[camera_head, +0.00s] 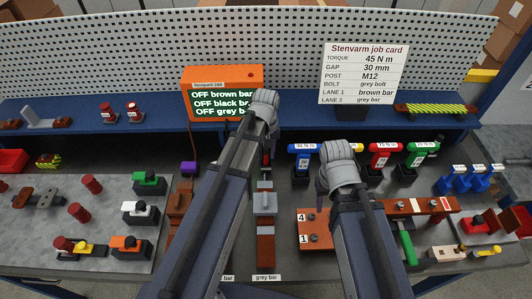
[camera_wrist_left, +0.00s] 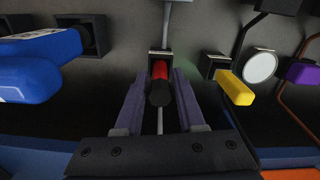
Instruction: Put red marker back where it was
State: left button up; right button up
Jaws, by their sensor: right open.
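The red marker (camera_wrist_left: 160,72), red with a black end, shows in the left wrist view between the two fingers of my left gripper (camera_wrist_left: 160,84). The fingers lie close along both its sides and look shut on it. Its far end is at a small dark square holder (camera_wrist_left: 160,54); how deep it sits in it I cannot tell.
A yellow-handled item (camera_wrist_left: 235,88), a round white disc (camera_wrist_left: 260,66) and a purple block (camera_wrist_left: 302,73) stand right of the marker. A blue driver (camera_wrist_left: 40,65) is close on the left. An orange display (camera_head: 222,92) and a job card (camera_head: 363,73) stand behind.

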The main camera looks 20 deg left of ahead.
pick_arm(q)
jog(key=shift+o, duration=1)
notch_tip(320, 180, up, 12)
jog(key=r+p, duration=0.1)
jog(key=p, duration=1.1)
jog(key=s+d+m+y, duration=0.1)
jog(key=s+d+m, duration=0.7)
jog(key=s, duration=0.6)
jog(key=shift+s+d+f+m, duration=0.15)
jog(key=shift+d+f+m, duration=0.2)
jog(key=shift+d, duration=0.85)
pick_arm(e)
notch_tip(320, 180, up, 12)
jog(key=shift+r, duration=0.15)
pick_arm(q)
jog(key=shift+r, duration=0.1)
